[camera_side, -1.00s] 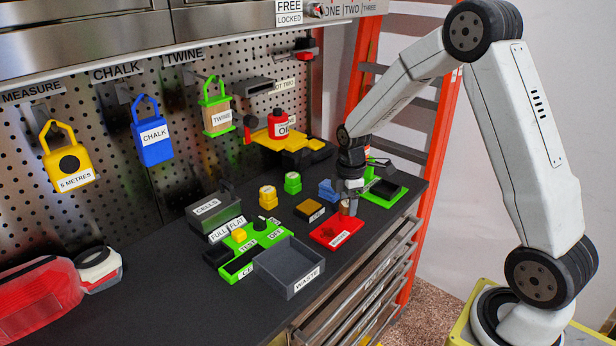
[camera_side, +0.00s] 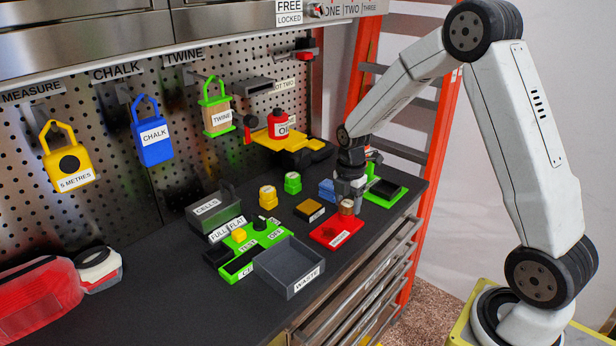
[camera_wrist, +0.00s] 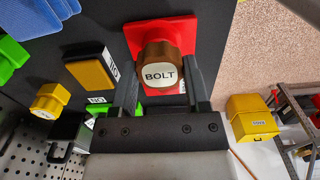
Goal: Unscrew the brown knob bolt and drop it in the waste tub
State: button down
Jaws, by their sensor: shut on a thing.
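The brown knob bolt (camera_wrist: 163,66), with a white BOLT label on top, stands on a red block (camera_wrist: 133,38) in the wrist view. My gripper (camera_wrist: 162,88) has one finger on each side of the knob and is shut on it. In the side view my gripper (camera_side: 349,201) is low over the red block (camera_side: 322,235), with the brown knob (camera_side: 347,208) partly showing between the fingers. I cannot tell how far the bolt is threaded in. The grey waste tub (camera_side: 272,277), open and labelled WASTE, stands to the left on the bench.
Between tub and wall is a green tester tray (camera_side: 227,278). A green tray (camera_side: 384,198) lies to the right.

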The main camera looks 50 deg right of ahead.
jog(key=shift+n, duration=0.3)
jog(key=n, duration=0.5)
dwell(0.4)
jog(key=shift+n, duration=3.2)
grip_release()
jog(key=shift+r, duration=0.15)
jog(key=shift+r, duration=4.4)
